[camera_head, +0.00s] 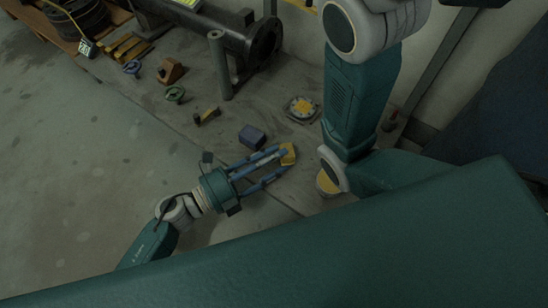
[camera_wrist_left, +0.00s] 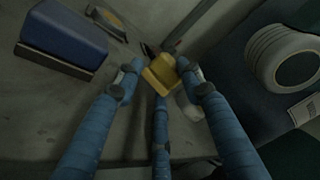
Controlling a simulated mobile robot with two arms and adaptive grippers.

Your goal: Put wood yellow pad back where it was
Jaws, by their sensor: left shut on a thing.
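The yellow pad (camera_head: 288,154) is a small yellow block at the tips of my left gripper (camera_head: 283,160) in the head view. In the left wrist view the yellow pad (camera_wrist_left: 161,73) sits between the blue fingers of my left gripper (camera_wrist_left: 160,82), which is shut on it. Whether the pad touches the floor cannot be told. My right gripper does not show; only teal and white links of my arm stand at the right of the head view.
A blue block (camera_head: 252,137) lies just beyond my left gripper; it is large in the left wrist view (camera_wrist_left: 62,35). The left floor is clear.

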